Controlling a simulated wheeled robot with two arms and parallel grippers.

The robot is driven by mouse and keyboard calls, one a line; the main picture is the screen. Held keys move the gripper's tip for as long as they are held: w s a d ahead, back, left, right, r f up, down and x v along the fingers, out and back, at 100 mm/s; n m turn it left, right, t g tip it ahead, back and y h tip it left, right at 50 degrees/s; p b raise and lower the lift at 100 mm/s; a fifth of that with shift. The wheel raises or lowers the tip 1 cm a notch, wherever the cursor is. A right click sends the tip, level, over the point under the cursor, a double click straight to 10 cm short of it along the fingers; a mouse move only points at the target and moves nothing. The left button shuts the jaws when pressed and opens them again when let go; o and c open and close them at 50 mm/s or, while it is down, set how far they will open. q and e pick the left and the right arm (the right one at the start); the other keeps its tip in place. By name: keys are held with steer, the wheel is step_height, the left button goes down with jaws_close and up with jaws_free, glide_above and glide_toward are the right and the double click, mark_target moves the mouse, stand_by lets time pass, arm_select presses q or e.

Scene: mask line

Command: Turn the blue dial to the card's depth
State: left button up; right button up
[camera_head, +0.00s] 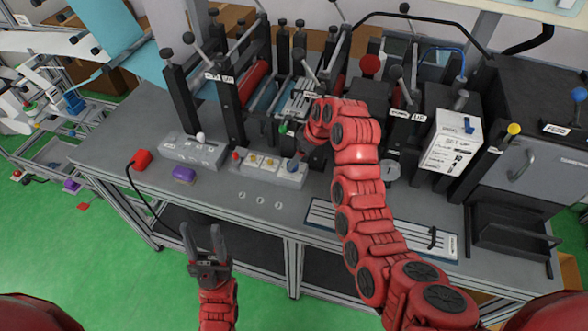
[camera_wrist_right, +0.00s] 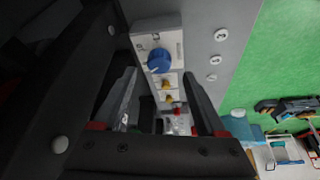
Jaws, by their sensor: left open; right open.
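The blue dial (camera_head: 293,163) is at the right end of a pale control box (camera_head: 240,172) on the bench, beside my right wrist. The right wrist view shows the blue dial (camera_wrist_right: 159,61) with a white mark, beyond and between the fingertips. My right gripper (camera_wrist_right: 160,76) is open with nothing between its fingers; in the head view its fingers are hard to make out behind my red arm. The white SET-UP card (camera_head: 452,144) stands at the right; its small print is too small to read surely. My left gripper (camera_head: 203,237) is open and empty in front of the bench.
The control box also carries two yellow knobs (camera_head: 262,161) and a red button (camera_head: 236,155). Black posts and rollers rise behind.

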steer(key=shift+p+x, duration=0.65)
steer(key=shift+x, duration=1.6)
steer(key=shift+w, duration=0.1)
steer(key=shift+c, duration=0.2)
steer(key=shift+a, duration=0.1)
jaws_close()
